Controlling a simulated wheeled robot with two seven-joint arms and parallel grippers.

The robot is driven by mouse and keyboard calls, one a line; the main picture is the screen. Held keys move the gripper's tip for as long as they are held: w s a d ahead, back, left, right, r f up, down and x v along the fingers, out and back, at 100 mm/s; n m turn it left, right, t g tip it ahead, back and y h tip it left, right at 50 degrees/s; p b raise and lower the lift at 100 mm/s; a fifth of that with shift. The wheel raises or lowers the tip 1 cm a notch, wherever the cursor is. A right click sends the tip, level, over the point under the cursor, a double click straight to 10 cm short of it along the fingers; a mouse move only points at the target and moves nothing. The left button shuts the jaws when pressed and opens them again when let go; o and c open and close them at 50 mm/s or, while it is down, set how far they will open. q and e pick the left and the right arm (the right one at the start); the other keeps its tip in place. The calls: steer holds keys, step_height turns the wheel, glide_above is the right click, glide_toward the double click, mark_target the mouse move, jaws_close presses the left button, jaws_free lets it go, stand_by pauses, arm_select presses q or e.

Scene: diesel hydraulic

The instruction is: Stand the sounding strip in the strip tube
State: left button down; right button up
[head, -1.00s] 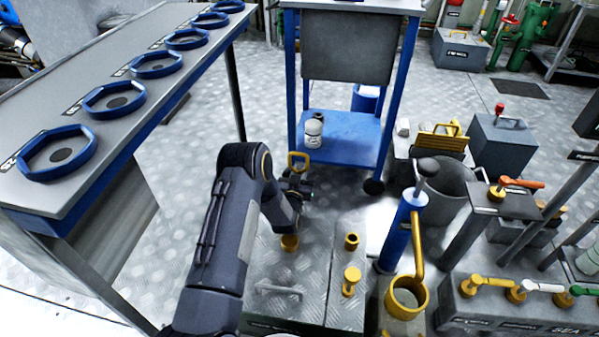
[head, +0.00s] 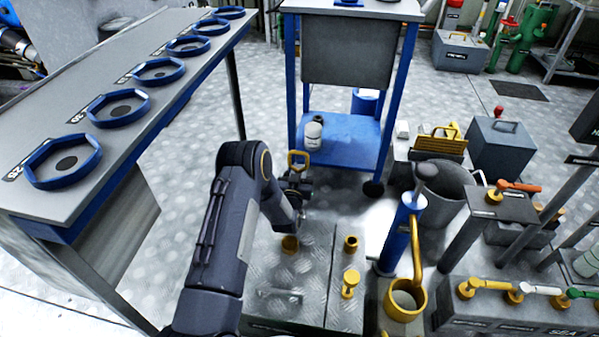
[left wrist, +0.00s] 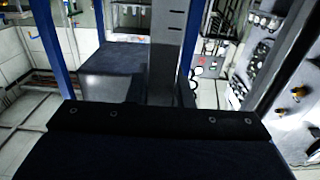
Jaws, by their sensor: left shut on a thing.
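My left gripper (head: 297,186) is small and partly hidden by my own wrist in the head view. In the left wrist view a grey upright strip with dark marks (left wrist: 165,55) shows beyond the gripper body. The strip's lower end is hidden. My right gripper is not in view.
A second short yellow tube (head: 351,243) and a yellow capped fitting (head: 350,282) stand to the right. A blue hand pump (head: 397,235) stands beyond them. A blue trolley (head: 345,138) is behind the gripper, and a bench with blue rings (head: 62,162) fills the left.

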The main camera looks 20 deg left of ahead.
arm_select(q)
steer(key=shift+r+p, duration=1.5)
steer(key=shift+r, duration=1.4)
steer(key=shift+b, duration=0.75)
stand_by(0.4)
